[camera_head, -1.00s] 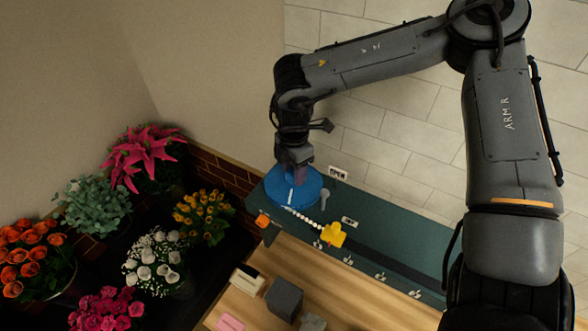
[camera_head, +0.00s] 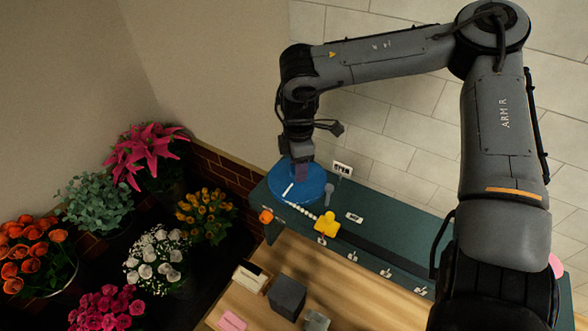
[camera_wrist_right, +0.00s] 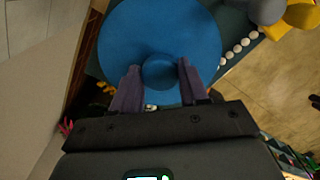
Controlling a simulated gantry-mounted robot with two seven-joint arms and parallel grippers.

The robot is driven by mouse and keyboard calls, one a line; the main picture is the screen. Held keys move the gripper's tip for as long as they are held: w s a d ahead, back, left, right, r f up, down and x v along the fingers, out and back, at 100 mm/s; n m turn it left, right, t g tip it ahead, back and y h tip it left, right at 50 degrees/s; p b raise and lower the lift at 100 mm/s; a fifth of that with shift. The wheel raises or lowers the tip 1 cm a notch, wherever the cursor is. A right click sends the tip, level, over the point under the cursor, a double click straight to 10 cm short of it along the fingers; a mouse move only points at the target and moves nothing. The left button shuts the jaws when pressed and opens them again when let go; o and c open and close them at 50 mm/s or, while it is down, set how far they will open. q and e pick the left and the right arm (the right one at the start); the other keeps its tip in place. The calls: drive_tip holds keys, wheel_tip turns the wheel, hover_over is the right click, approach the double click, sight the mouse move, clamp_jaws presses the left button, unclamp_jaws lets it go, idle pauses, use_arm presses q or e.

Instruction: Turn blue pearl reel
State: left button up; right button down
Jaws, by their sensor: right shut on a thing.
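The blue pearl reel (camera_head: 310,188) is a round blue disc at the far left end of the green board. In the right wrist view the reel (camera_wrist_right: 160,30) fills the upper middle, with a round knob (camera_wrist_right: 160,71) near its lower edge. My right gripper (camera_head: 300,178) points down onto the reel, and in the wrist view its two fingers (camera_wrist_right: 158,80) stand on either side of the knob, shut on it. A string of white pearls (camera_head: 300,210) runs from the reel to a yellow piece (camera_head: 326,224). My left gripper is not in view.
A dark grey block (camera_head: 286,297) sits on the wooden table. Potted flowers stand at the left, beside a low brick wall.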

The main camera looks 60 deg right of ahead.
drive_tip(key=c, duration=0.7)
unclamp_jaws()
drive_tip(key=shift+o, duration=0.6)
drive_tip(key=shift+r, duration=0.6)
wheel_tip(320, 180, up, 10)
drive_tip(key=b, duration=0.1)
drive_tip(key=shift+f, duration=0.15)
